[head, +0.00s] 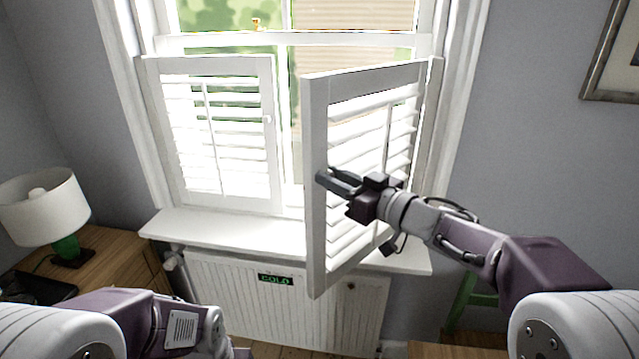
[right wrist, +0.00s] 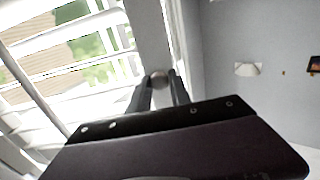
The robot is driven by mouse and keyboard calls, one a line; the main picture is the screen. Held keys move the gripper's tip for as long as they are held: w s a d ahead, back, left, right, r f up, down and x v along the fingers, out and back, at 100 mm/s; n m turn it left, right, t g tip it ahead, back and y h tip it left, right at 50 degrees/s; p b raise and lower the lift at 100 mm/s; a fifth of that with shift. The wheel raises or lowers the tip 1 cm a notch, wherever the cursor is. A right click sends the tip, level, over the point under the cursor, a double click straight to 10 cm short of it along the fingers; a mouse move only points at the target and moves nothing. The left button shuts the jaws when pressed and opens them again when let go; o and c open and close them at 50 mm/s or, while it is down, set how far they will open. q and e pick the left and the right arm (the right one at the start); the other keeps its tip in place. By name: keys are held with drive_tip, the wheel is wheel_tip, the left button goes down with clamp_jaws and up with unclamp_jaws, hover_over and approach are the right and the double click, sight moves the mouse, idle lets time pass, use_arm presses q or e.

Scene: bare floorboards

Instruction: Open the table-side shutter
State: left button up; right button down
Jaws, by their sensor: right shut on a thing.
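The right white louvred shutter (head: 315,215) is swung partly out from the window into the room, hinged on its right side. My right gripper (head: 328,180) is at the free edge of this shutter. In the right wrist view its two fingers are shut on the small round knob (right wrist: 159,80) of the shutter. The left louvred shutter (head: 268,160) lies flat across the left half of the window, with a small knob on its right edge. My left arm is low at the left, and its gripper is not visible.
A white sill (head: 215,232) and a radiator (head: 225,295) are below the window. A wooden bedside table (head: 115,250) with a white-shaded lamp (head: 45,205) stands at the left. A wooden surface (head: 430,351) and a green-legged piece (head: 462,300) are at the lower right.

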drive_tip(key=shift+s+d+r+g, duration=0.15)
drive_tip(key=shift+s+d+g, duration=0.2)
drive_tip(key=shift+d, duration=0.15)
drive_tip(key=c, duration=1.2)
unclamp_jaws()
drive_tip(key=shift+a, duration=0.1)
